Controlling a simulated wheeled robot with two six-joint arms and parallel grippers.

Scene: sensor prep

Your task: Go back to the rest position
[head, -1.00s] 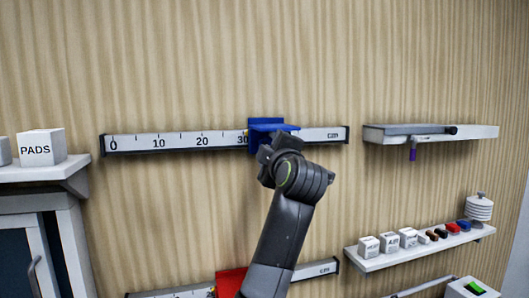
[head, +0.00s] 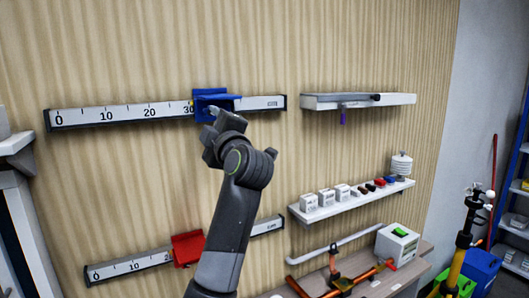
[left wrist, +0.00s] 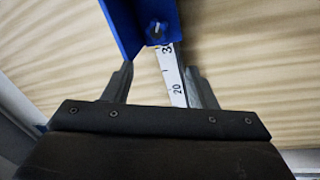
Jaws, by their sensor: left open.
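My left gripper (left wrist: 163,85) is open, with its two fingers apart and nothing between them in the left wrist view. It points at the wall just below the blue slider (head: 213,101). The blue slider sits on the upper ruler rail (head: 130,113), just right of the 30 mark. It also shows ahead of the fingers in the left wrist view (left wrist: 128,25). In the head view my left wrist hides the fingertips, so I cannot tell how close they are to the slider. My right gripper is not in view.
A lower ruler rail (head: 130,266) carries a red slider (head: 187,248). Right of my arm are a grey-white shelf (head: 360,102), a shelf of small boxes (head: 350,203) and a bench (head: 408,272) with orange piping. Bare wall (head: 290,150) lies between.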

